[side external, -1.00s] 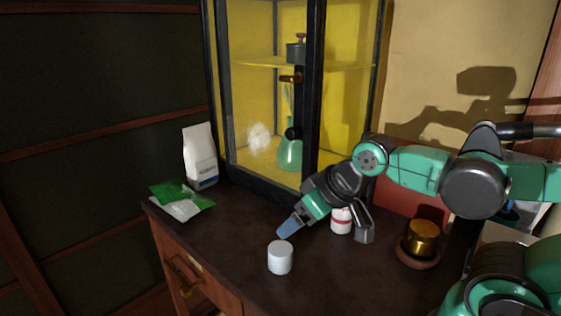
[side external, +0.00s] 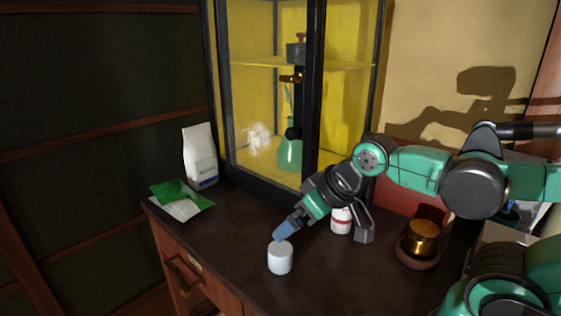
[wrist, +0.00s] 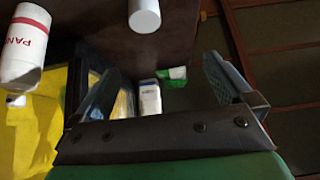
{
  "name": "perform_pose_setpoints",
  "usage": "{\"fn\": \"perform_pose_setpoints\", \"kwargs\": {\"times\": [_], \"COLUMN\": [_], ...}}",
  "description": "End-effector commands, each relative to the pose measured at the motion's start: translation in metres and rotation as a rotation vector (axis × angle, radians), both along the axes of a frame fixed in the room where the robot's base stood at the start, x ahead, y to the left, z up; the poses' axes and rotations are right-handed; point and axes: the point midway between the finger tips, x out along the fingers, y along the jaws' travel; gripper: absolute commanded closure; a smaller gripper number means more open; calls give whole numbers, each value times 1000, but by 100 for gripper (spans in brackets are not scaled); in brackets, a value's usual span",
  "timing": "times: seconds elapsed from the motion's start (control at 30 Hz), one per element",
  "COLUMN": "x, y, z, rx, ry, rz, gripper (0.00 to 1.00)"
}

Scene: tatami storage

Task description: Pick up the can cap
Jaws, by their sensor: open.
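A small white cylindrical can (side external: 280,258) with a pale lid stands upright near the front of the dark desk in the side view. No separate cap can be told apart from it. The white cylinder also shows at the top of the wrist view (wrist: 145,15), beyond the fingers and outside the gap between them. My gripper (side external: 322,236) is open and empty, tilted down over the desk. One bluish fingertip overlaps the can's top edge in the side view; I cannot tell whether it touches.
The white bottle with red lettering (wrist: 22,50) stands behind my gripper. A glass-fronted yellow cabinet (side external: 267,135) is at the back.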

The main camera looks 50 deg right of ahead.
Motion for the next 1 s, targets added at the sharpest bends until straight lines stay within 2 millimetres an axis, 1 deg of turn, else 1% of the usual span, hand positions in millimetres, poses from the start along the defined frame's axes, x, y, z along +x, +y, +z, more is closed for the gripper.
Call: {"fn": "perform_pose_setpoints", "kwargs": {"times": [0.17,0.27,0.37,0.47,0.6,0.7,0.8,1.0], "x": [4,12,23,36,51,58,61,63], "y": [-1,-3,-6,-9,-14,-17,-19,-20], "z": [0,-1,-7,-18,-39,-54,-66,-79], "rx": [-13,-37,-69,-96,-117,-123,-123,-122], "ry": [30,98,197,307,447,524,578,615], "rz": [14,48,104,169,260,314,353,381], "gripper": [0,0,0,0,0,0,0,0]}}
